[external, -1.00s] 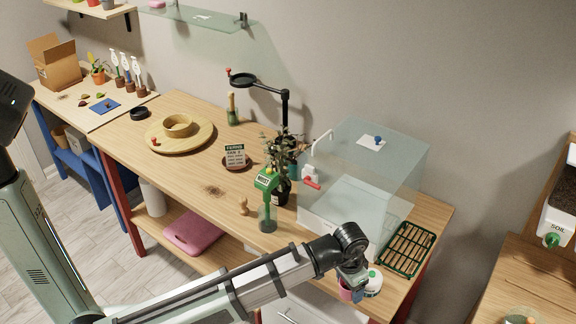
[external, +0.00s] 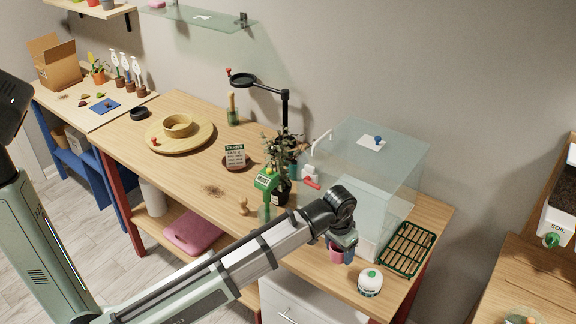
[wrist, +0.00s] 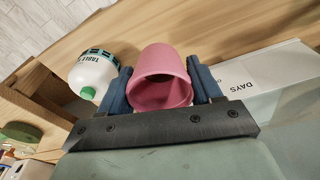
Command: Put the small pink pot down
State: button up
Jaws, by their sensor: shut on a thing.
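The small pink pot (wrist: 160,78) is between the two blue fingers of my gripper (wrist: 163,88) in the wrist view, with its open mouth facing the camera and its inside empty. In the external view the pink pot (external: 336,253) shows under my gripper (external: 342,256), near the front edge of the wooden bench (external: 310,262). My gripper is shut on the pot. I cannot tell whether the pot's base touches the bench top.
A clear box (external: 370,180) stands behind, a green rack (external: 407,249) to the right.

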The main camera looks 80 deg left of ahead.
aim_at(337, 270)
jog(key=shift+f, duration=2.75)
jog(key=o, duration=1.1)
jog(key=shift+f, duration=0.15)
jog(key=shift+c, duration=0.2)
jog(key=r, duration=0.8)
jog(key=s+r, duration=0.1)
jog(key=r, duration=0.3)
jog(key=shift+s+d+r, duration=0.1)
jog(key=shift+d, duration=0.3)
